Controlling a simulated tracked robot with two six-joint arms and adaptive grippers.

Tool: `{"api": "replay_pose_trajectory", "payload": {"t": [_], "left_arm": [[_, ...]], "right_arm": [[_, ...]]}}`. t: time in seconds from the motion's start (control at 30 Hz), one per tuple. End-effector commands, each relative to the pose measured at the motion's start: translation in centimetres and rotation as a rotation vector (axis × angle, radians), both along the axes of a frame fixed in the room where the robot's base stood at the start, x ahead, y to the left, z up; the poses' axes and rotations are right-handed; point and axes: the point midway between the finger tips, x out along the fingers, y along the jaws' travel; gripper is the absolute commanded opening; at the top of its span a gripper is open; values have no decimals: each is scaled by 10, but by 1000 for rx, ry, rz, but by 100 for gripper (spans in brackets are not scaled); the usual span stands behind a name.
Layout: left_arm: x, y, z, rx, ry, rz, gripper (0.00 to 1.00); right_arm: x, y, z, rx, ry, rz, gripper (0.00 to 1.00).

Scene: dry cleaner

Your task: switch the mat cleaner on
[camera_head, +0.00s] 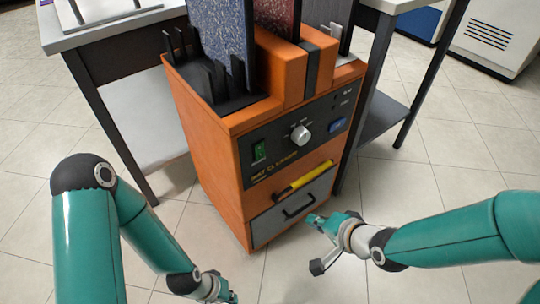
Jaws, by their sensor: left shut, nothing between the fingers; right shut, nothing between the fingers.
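The mat cleaner (215,140) is an orange box-shaped machine in the middle of the camera_head view. Its sloped dark front panel carries a green rocker switch (260,152) on the left, a white knob (300,134) in the middle and a blue button (338,125) on the right. Whether the switch is on cannot be told. My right gripper (314,219) is shut and empty, in front of the machine's lower right, below the panel. My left gripper (226,296) is shut and empty at the bottom edge, well below the panel and partly cut off.
A yellow-handled bar (304,179) sits above a grey drawer with a black handle (298,207). A blue speckled mat (222,35) and a dark red mat (277,17) stand upright in the top. Tables flank the machine. Tiled floor in front is clear.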

Motion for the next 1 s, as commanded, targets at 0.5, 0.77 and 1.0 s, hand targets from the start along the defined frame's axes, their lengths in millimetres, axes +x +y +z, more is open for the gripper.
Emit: {"api": "replay_pose_trajectory", "payload": {"t": [0.5, 0.77, 1.0], "left_arm": [[0, 0, 1, 0, 0, 0, 0], [0, 0, 1, 0, 0, 0, 0], [0, 0, 1, 0, 0, 0, 0]], "right_arm": [[-129, -36, -214, -323, 372, 471, 0], [-133, -36, -216, -327, 374, 490, 0], [-132, -36, -216, -326, 373, 489, 0]]}}
